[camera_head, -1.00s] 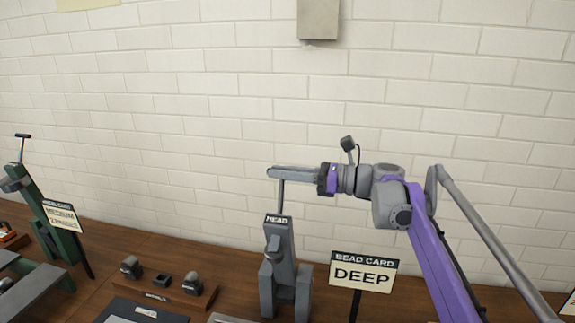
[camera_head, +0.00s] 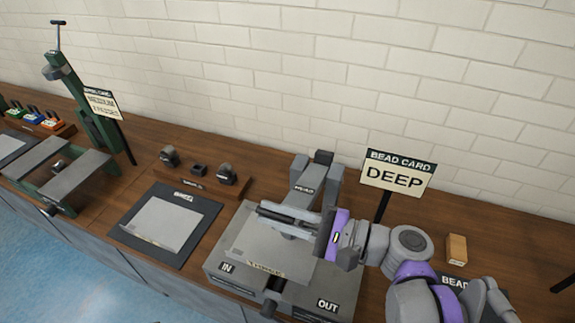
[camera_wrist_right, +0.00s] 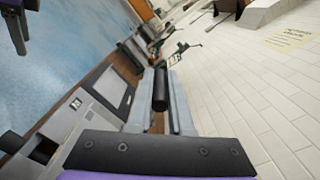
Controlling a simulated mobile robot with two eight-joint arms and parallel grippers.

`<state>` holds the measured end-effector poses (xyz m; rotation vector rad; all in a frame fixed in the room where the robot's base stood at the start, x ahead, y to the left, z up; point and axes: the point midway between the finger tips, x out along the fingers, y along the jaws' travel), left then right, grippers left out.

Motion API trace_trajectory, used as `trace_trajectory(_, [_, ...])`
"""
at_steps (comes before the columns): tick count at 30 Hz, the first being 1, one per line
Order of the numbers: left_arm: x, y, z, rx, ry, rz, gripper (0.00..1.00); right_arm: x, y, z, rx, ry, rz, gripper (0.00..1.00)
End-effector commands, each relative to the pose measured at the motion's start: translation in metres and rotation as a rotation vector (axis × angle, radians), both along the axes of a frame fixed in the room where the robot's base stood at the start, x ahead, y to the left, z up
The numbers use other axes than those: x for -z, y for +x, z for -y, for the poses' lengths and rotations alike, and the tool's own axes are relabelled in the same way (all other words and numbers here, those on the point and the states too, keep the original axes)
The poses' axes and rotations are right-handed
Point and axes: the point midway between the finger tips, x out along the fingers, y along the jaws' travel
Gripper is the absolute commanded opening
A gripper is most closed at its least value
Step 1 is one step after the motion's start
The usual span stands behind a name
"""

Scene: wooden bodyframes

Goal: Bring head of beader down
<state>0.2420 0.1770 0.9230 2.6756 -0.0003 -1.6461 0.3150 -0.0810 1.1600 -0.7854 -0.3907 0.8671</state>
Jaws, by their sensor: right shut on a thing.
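The grey beader stands on the bench, with its head (camera_head: 303,188) marked by a small dark label. Its flat bed (camera_head: 245,232) carries a label strip, above a base marked IN and OUT. My right gripper (camera_head: 280,218) reaches in from the right, low over the bed and in front of the head. It is shut on the black bar handle (camera_wrist_right: 160,90), which lies between the long grey fingers in the right wrist view. The fingers hide part of the head and bed. My left gripper does not show in the head view.
A sign reading BEAD CARD DEEP (camera_head: 395,175) stands right of the head. A wooden block (camera_head: 456,249) lies farther right. A dark mat with a grey sheet (camera_head: 165,222) and a rack of dies (camera_head: 200,180) lie left. A green machine (camera_head: 90,110) stands far left.

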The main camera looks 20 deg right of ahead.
Motion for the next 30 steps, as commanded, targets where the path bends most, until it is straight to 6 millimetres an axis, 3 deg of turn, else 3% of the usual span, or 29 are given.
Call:
trace_trajectory(1, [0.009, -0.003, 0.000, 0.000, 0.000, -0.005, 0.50, 0.018, -0.008, -0.005, -0.003, -0.023, 0.028, 0.00])
trace_trajectory(3, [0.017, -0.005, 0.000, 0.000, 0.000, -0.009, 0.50, 0.036, -0.015, -0.011, -0.003, -0.056, 0.072, 0.00])
trace_trajectory(12, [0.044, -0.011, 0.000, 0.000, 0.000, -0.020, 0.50, 0.093, -0.032, -0.024, 0.000, -0.131, 0.173, 0.00])
trace_trajectory(21, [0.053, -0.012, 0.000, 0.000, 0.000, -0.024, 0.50, 0.115, -0.036, -0.027, -0.001, -0.132, 0.171, 0.00])
trace_trajectory(30, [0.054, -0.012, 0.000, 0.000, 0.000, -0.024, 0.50, 0.119, -0.038, -0.028, 0.000, -0.135, 0.169, 0.00])
